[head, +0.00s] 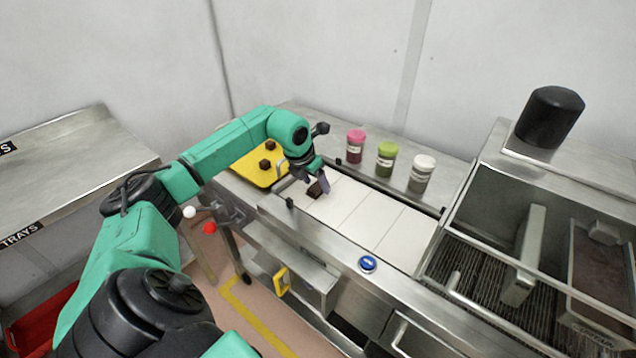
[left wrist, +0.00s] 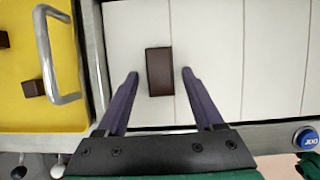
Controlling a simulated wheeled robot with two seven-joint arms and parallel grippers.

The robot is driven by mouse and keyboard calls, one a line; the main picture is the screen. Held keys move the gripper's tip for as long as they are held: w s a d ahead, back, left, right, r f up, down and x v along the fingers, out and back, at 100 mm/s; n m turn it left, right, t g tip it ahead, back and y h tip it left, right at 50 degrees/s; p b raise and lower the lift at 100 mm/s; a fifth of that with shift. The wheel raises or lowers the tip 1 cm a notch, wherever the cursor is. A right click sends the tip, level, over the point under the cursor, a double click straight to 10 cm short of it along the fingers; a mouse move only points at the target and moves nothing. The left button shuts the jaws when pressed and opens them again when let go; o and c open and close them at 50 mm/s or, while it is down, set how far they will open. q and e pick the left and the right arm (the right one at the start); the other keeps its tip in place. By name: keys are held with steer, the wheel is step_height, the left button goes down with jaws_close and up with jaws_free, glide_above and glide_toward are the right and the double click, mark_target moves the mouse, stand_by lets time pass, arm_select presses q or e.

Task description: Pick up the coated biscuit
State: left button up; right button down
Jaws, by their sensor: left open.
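The coated biscuit (left wrist: 159,72) is a dark brown rectangular block lying flat on the white belt (left wrist: 215,60) in the left wrist view. It also shows in the head view (head: 315,190), partly hidden by the fingers. My left gripper (left wrist: 159,73) is open, with one finger on each side of the biscuit and gaps between them and it. In the head view the left gripper (head: 318,186) points down over the belt's left end. I cannot tell its exact height above the belt. My right gripper is not in view.
A yellow tray (head: 245,172) with dark pieces and a metal handle (left wrist: 44,50) lies left of the belt. Jars with pink (head: 355,146), green (head: 386,158) and white (head: 421,173) lids stand behind it. A blue button (head: 368,263) is at the front edge. A coating machine (head: 480,215) stands right.

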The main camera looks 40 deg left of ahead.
arm_select(q)
steer(key=shift+w+f, duration=0.15)
steer(key=shift+f, duration=0.2)
jaws_close()
steer(key=shift+r, duration=0.15)
